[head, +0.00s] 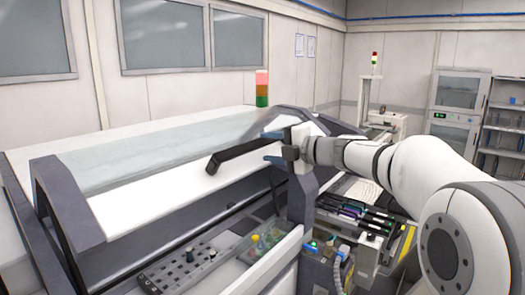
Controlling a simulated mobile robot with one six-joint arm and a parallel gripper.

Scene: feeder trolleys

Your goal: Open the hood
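The hood (150,205) is a long white cover with a pale glass window (150,152) and dark grey end frames. My gripper (270,147) comes in from the right at the right end of this handle. Its two blue-tipped fingers look spread apart, one above and one below the bar. Contact with the bar cannot be made out.
A control panel (190,260) with buttons and knobs lies below the hood. Feeder slots with cables (355,215) sit under my arm. A red-green signal light (262,88) stands behind the hood. A cabinet (455,110) and shelves (502,125) stand at the back right.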

